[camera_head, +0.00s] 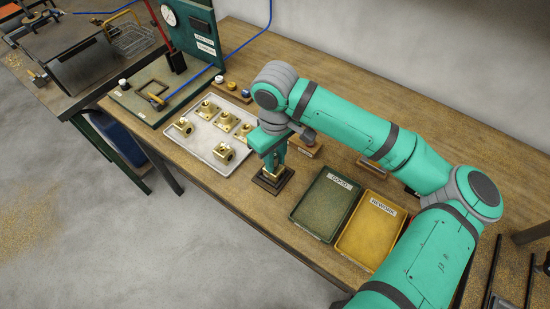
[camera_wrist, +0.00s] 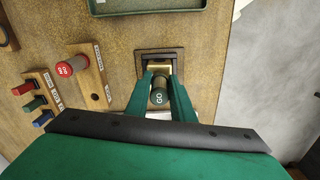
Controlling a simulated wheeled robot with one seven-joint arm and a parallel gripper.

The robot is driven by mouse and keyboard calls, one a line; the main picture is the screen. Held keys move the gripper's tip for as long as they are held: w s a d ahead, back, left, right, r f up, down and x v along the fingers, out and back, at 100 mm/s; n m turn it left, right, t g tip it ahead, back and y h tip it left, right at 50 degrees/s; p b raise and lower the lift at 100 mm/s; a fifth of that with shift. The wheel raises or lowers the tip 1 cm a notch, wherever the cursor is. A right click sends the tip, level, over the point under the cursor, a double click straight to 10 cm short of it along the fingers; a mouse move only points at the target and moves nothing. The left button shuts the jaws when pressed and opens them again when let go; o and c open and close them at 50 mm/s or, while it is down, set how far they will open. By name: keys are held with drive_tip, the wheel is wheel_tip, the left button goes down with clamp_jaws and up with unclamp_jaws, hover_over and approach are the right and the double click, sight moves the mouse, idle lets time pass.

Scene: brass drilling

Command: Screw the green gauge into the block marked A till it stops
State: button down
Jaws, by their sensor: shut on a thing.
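In the wrist view a green gauge (camera_wrist: 159,97) with GO on its end stands between the two fingers of my gripper (camera_wrist: 160,92). My gripper is shut on it. Just beyond it a brass block (camera_wrist: 157,67) sits in a dark square fixture (camera_wrist: 174,53). The gauge lines up with the block, but its thread and the depth of its seating are hidden. I cannot read a letter A on the block. In the head view my gripper (camera_head: 273,160) points down over the fixture (camera_head: 271,182), hiding most of the gauge and block.
A wooden stand (camera_wrist: 88,73) holds a red gauge (camera_wrist: 75,66) beside an empty hole. Another stand holds red, green and blue pieces. A pale tray (camera_head: 196,147) carries several brass blocks. A green GOOD tray (camera_head: 325,203) and a yellow REWORK tray (camera_head: 371,231) lie right of the fixture.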

drive_tip(key=shift+a+m, duration=0.2)
drive_tip(key=shift+m, duration=1)
drive_tip(key=m, duration=0.4)
drive_tip(key=shift+s+f+m, duration=0.1)
drive_tip(key=shift+m, duration=0.2)
drive_tip(key=m, duration=0.5)
drive_tip(key=shift+m, duration=0.4)
drive_tip(key=c, duration=1.7)
unclamp_jaws()
